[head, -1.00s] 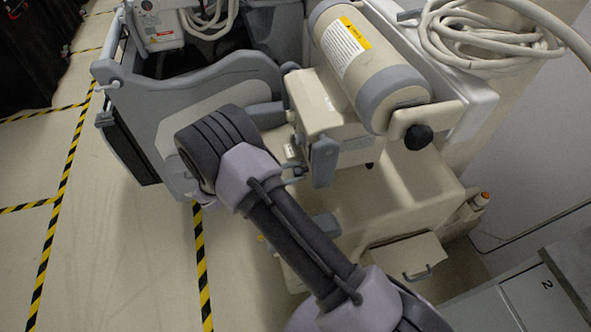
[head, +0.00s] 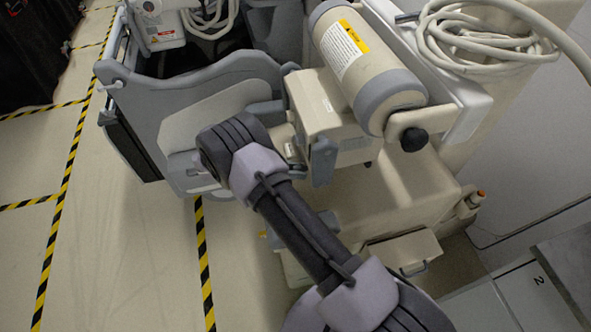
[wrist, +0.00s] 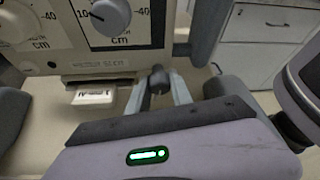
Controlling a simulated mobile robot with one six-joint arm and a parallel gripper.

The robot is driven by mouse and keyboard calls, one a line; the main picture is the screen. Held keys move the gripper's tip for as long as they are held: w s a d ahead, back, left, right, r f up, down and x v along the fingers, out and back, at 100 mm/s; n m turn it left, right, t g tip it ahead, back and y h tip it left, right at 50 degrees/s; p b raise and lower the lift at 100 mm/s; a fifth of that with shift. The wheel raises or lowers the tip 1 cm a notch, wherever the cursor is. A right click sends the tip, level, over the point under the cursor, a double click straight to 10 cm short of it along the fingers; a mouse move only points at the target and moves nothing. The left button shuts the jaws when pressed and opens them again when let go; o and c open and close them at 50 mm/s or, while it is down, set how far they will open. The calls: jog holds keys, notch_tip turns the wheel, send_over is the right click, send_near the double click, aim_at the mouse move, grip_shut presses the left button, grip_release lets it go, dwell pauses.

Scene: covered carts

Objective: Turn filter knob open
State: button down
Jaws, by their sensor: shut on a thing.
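In the wrist view, my gripper (wrist: 158,88) reaches forward with two pale grey fingers. A small dark knob (wrist: 158,76) sits between the fingertips, and they are shut on it. I take it as the filter knob; its label cannot be read. It sits just below and to the right of a beige panel (wrist: 95,66) with two dials marked in cm. In the head view, my own arm shows over the beige machine (head: 325,105), and my gripper is hidden behind the arm links.
A grey dial knob (wrist: 110,14) is above the gripper. A white card-like part (wrist: 94,96) lies to the left. In the head view, a beige cylinder (head: 352,50), a black knob (head: 413,139) and coiled cable (head: 480,35) are on the machine. Floor at left is clear.

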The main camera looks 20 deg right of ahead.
jog(key=shift+n+g+b, duration=0.8)
jog(key=shift+n+g, duration=0.1)
jog(key=shift+n, duration=0.5)
jog(key=c, duration=1.1)
grip_release()
jog(key=shift+c, duration=0.2)
jog(key=shift+r, duration=0.1)
